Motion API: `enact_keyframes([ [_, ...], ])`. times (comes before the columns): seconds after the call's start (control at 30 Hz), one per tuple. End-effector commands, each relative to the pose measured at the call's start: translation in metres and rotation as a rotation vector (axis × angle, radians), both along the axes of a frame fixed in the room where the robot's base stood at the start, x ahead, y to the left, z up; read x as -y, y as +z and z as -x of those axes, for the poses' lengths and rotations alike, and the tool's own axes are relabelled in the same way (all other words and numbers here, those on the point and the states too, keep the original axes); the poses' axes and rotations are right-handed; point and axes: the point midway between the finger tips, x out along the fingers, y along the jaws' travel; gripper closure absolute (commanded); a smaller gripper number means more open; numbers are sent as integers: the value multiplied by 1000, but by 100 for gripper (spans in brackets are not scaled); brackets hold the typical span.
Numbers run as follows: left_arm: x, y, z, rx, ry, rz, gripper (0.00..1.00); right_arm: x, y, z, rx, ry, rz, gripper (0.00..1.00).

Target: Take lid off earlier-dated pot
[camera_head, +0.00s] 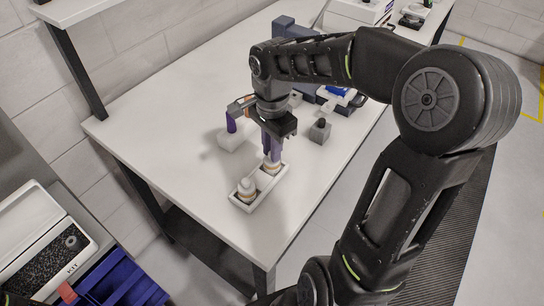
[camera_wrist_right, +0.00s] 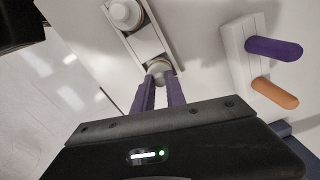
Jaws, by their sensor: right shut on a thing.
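A white tray (camera_head: 270,187) stands near the table's front edge and holds two small white pots with tan bands. The near pot (camera_head: 247,188) has a white lid on it and stands apart from my gripper; it also shows in the right wrist view (camera_wrist_right: 124,13). My right gripper (camera_head: 271,155) points down at the far pot (camera_head: 271,167), its purple fingers shut on that pot's lid (camera_wrist_right: 158,67). The fingers partly hide the lid, and the pot looks upright in the tray. No date is readable on either pot.
A white block (camera_wrist_right: 234,50) with a purple peg (camera_wrist_right: 273,48) and an orange peg (camera_wrist_right: 275,92) stands beside the tray. A small grey block (camera_head: 320,131) stands behind to the right. The table (camera_head: 165,115) is bare at the left.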

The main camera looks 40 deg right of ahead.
Motion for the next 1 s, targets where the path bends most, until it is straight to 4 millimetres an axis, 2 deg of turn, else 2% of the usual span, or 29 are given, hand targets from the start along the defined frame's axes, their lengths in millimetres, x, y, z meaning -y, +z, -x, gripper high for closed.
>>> enact_keyframes([
  [0.37,0,-1,0,0,0,0,64,0,7,-1,3,0,1,100],
  [0.57,0,-5,-1,1,-1,1,64,0,36,-2,6,0,2,100],
  [0.8,1,-9,-1,3,-1,3,64,0,83,-1,4,1,1,100],
  [1.0,1,-9,-1,4,-1,2,64,0,100,0,1,0,0,100],
])
